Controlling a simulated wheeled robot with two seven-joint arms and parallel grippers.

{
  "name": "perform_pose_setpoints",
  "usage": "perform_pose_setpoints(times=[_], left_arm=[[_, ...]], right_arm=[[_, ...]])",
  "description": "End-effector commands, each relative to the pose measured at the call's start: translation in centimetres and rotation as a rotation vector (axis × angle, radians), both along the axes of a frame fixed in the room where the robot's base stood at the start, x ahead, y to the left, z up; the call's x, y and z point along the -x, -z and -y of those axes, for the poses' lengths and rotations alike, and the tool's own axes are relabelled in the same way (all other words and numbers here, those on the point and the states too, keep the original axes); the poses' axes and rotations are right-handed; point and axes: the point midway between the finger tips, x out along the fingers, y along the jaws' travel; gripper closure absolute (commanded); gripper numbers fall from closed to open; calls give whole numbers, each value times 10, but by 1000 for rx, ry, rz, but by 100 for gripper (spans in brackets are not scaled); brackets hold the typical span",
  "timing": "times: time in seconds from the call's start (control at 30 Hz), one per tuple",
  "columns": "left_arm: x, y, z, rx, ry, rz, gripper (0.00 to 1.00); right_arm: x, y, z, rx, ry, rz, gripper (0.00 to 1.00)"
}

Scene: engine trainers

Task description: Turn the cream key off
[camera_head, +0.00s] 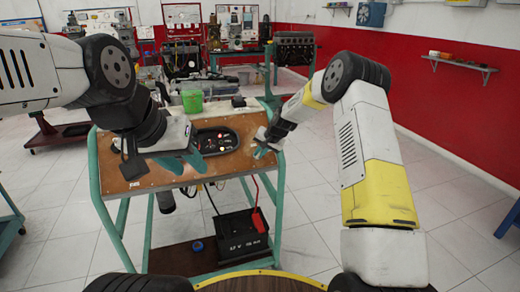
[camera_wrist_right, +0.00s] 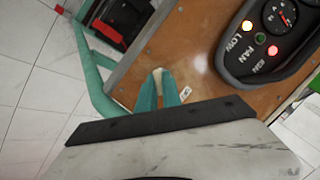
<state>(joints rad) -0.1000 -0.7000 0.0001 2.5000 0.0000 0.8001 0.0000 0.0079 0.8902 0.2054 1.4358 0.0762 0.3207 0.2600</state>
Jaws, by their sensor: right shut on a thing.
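The cream key (camera_wrist_right: 157,76) is at the edge of the wooden panel (camera_wrist_right: 190,42); only a small pale part shows between the teal fingers. My right gripper (camera_wrist_right: 158,88) is shut on the cream key. In the head view my right gripper (camera_head: 262,150) is at the right side of the panel, and the key is too small to make out there. My left gripper (camera_head: 184,164) has its teal fingers apart over the left part of the panel, left of the black gauge cluster (camera_head: 226,134). It looks open and empty.
In the right wrist view the gauge cluster (camera_wrist_right: 291,52) shows a lit red lamp, a green lamp and a lit orange lamp. A teal frame (camera_head: 109,205) carries the panel. A black battery (camera_head: 243,240) stands below.

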Motion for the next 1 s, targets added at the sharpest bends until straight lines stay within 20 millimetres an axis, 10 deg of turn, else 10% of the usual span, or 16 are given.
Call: perform_pose_setpoints(times=[1.0], left_arm=[[0,0,0,0,0,0,64]], right_arm=[[1,-1,-4,452,-427,146,100]])
